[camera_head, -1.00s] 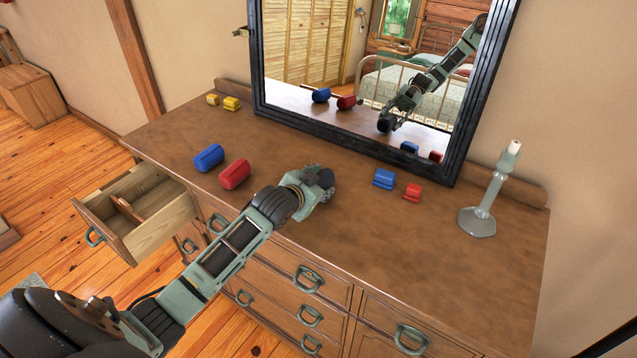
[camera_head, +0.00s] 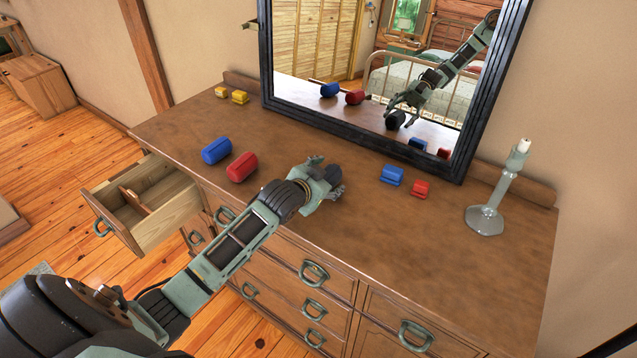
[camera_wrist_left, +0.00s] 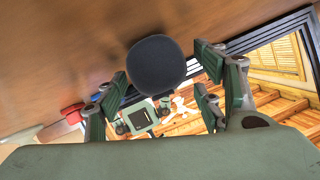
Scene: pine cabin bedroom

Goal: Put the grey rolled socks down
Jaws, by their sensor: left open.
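The grey rolled socks (camera_wrist_left: 157,66) show as a dark, rounded roll between my left gripper's fingers in the wrist view, with gaps on both sides. In the head view the socks (camera_head: 331,171) are mostly hidden behind my left gripper (camera_head: 328,183), which is low over the middle of the dresser top. The mirror shows the dark roll resting at the dresser surface below the fingers. My left gripper is open, its fingers spread around the roll. My right gripper is not in view.
On the brown dresser top (camera_head: 400,245), a blue roll (camera_head: 217,151) and a red roll (camera_head: 242,167) lie left of my gripper. Smaller blue (camera_head: 392,175) and red (camera_head: 420,188) pieces lie right. A candlestick (camera_head: 492,200), yellow pieces (camera_head: 239,97), mirror (camera_head: 468,130) and open drawer (camera_head: 160,232) are around.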

